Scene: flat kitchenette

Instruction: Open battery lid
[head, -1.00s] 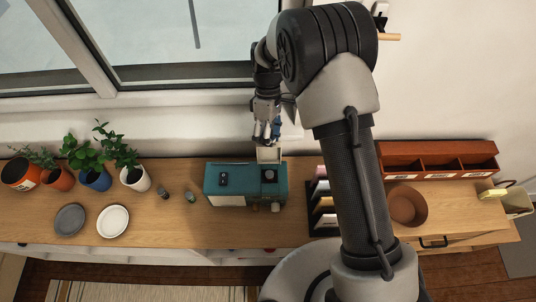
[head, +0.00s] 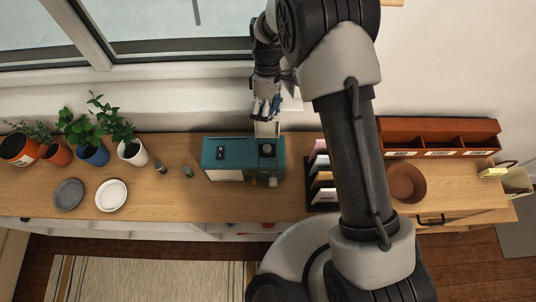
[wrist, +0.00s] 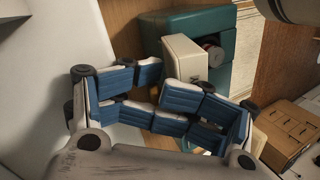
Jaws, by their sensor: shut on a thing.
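A teal box-shaped device (head: 230,152) stands on the wooden counter, with a dark dial and a small dark panel on top. Its cream battery lid (head: 267,129) stands out from the back edge at the right. In the wrist view the lid (wrist: 184,58) is swung out from the teal body (wrist: 190,22), and a dark and reddish round thing (wrist: 213,50) shows behind it. My gripper (head: 266,112) is behind the device, at the lid. Its blue-padded fingers (wrist: 160,92) are shut on the lid; the exact contact is hard to see.
Two small dark cylinders (head: 175,169), two plates (head: 112,195) and potted plants (head: 132,149) are left of the device. A black rack (head: 322,180), a brown bowl (head: 405,184) and a reddish-brown divided box (head: 440,137) are to the right. The window wall is close behind my gripper.

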